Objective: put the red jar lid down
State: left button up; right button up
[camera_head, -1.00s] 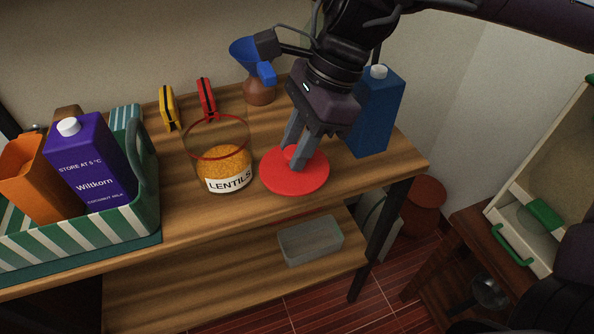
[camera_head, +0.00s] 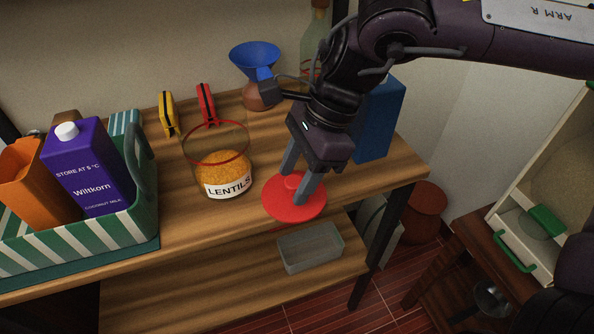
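The red jar lid (camera_head: 281,209) is a flat disc with a small knob. My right gripper (camera_head: 295,188) comes down from above with its two fingers on either side of the knob, shut on it. The lid looks roughly level and overlaps the front edge of the wooden counter (camera_head: 190,224) in the picture. I cannot tell how high it is above the surface. The glass jar (camera_head: 214,168) with a red rim, labelled LENTILS, stands open just left of the lid, apart from it. My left gripper is not in view.
A striped crate (camera_head: 100,240) with a purple carton (camera_head: 88,170) stands left. A yellow clip (camera_head: 168,112), a red clip (camera_head: 206,103) and a blue funnel (camera_head: 254,57) are behind. A blue carton (camera_head: 378,125) stands behind right. A clear tray (camera_head: 310,250) sits on the lower shelf.

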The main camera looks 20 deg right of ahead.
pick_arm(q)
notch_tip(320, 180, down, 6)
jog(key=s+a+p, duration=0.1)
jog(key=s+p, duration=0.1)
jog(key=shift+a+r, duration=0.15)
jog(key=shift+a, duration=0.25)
pick_arm(e)
jog(key=v, duration=1.2)
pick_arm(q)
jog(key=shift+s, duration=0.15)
